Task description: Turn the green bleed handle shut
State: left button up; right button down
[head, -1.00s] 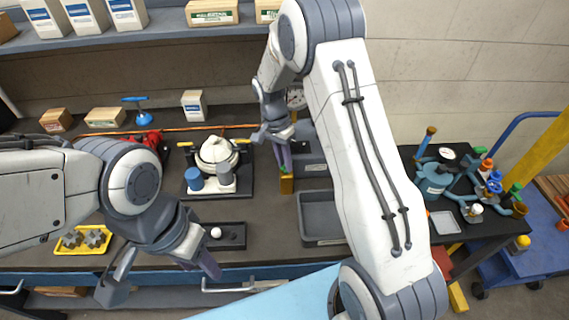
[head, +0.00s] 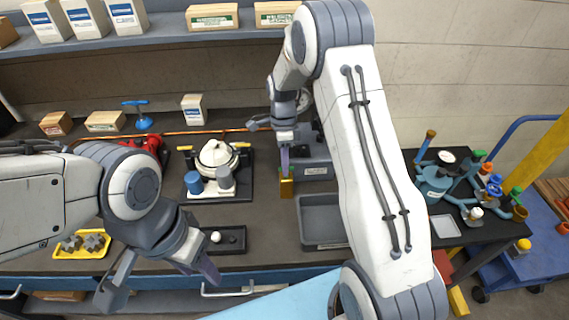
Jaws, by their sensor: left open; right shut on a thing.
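A blue pump-like assembly (head: 434,183) with a round gauge (head: 446,157) stands on the dark bench at the right. Near it are a green part (head: 479,154) and a lower green part (head: 515,191); I cannot tell which is the bleed handle, or how it is turned. My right gripper (head: 285,168) is far to the left of both, over the middle of the bench. It is shut on a small brass-coloured block (head: 286,189), pointing down. My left gripper (head: 160,277) is open and empty near the bench's front edge, apart from everything.
A grey tray (head: 322,222) lies beside the brass-coloured block, partly behind my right arm. A white-domed motor unit (head: 216,165), a dark tray with a white ball (head: 216,237) and a yellow tray of gears (head: 84,253) are further left. A blue trolley (head: 510,265) stands at the right.

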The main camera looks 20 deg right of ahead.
jog(key=shift+d+m, duration=0.1)
jog(key=shift+m, duration=0.3)
jog(key=c, duration=0.8)
grip_release()
jog(key=shift+c, duration=0.2)
notch_tip(320, 180, up, 10)
jog(key=w+b, duration=0.2)
jog(key=shift+d+r, duration=0.2)
jog(key=shift+d, duration=0.1)
